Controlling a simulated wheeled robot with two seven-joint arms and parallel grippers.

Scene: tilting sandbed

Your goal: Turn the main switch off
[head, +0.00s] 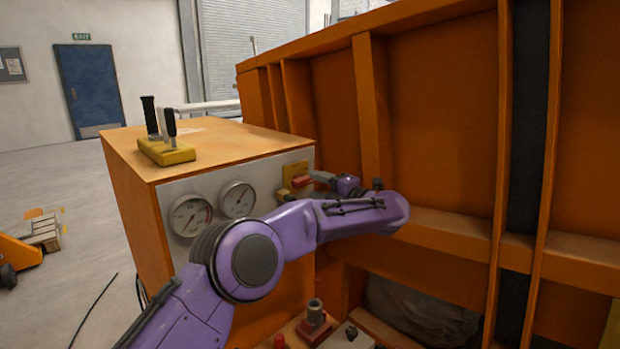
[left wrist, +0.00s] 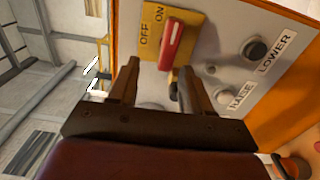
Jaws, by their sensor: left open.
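The main switch is a red handle (left wrist: 172,42) on a yellow plate (left wrist: 188,18) marked OFF and ON, on the grey panel. In the head view the red handle (head: 303,181) shows at the panel's right edge, partly hidden by my gripper. My left gripper (left wrist: 157,72) is open and empty, its fingers pointing at the plate. The handle lies just beyond the fingertips, nearer the right finger in the wrist view; I cannot tell if they touch. Which mark the handle points to is not clear. In the head view my left gripper (head: 312,180) is beside the switch. My right gripper is not in view.
Two gauges (head: 213,208) sit left of the switch on the orange cabinet (head: 135,195). A yellow block with black levers (head: 166,151) stands on top. The orange ribbed bed (head: 440,110) rises at the right.

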